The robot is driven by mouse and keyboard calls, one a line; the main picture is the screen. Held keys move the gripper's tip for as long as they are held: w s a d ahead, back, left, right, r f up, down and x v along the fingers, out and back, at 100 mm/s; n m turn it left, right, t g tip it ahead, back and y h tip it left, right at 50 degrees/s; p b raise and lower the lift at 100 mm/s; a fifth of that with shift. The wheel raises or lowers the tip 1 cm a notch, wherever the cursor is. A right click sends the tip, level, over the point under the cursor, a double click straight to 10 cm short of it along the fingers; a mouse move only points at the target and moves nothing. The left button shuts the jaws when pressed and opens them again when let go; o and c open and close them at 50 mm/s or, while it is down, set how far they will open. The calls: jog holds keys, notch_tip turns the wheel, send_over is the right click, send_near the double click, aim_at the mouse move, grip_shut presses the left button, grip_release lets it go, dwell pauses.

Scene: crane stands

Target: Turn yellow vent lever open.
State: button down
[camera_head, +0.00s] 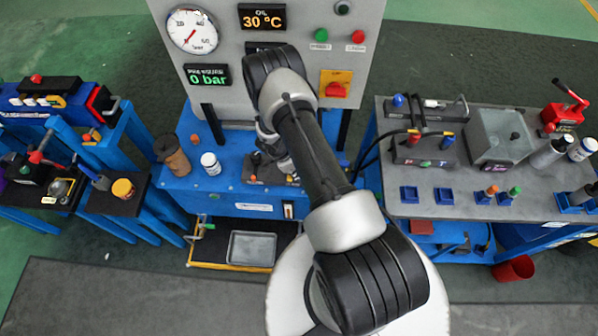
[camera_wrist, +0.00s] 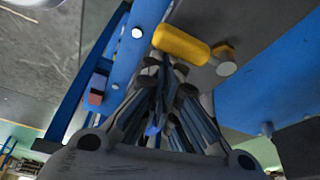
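A yellow rounded bar (camera_wrist: 181,45), which looks like the vent lever's handle, shows in the wrist view just beyond my fingertips. A small brass-coloured hexagonal piece (camera_wrist: 224,52) is at its right end. My gripper (camera_wrist: 166,66) has its fingers drawn together, with nothing visible between them. The tips appear very near the yellow bar's lower left edge; I cannot tell whether they touch. In the head view my arm reaches over the central blue bench and covers the gripper and most of that spot, so the lever is not clearly seen there.
The grey gauge panel (camera_head: 228,100) stands behind the blue bench (camera_head: 222,182). A brown cup (camera_head: 172,155) and white jar (camera_head: 211,163) stand left of my arm. A grey-topped table (camera_head: 450,207) with several devices is at right; blue stands are at left.

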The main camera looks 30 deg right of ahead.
jog(key=shift+w+a, duration=0.1)
jog(key=v, duration=1.2)
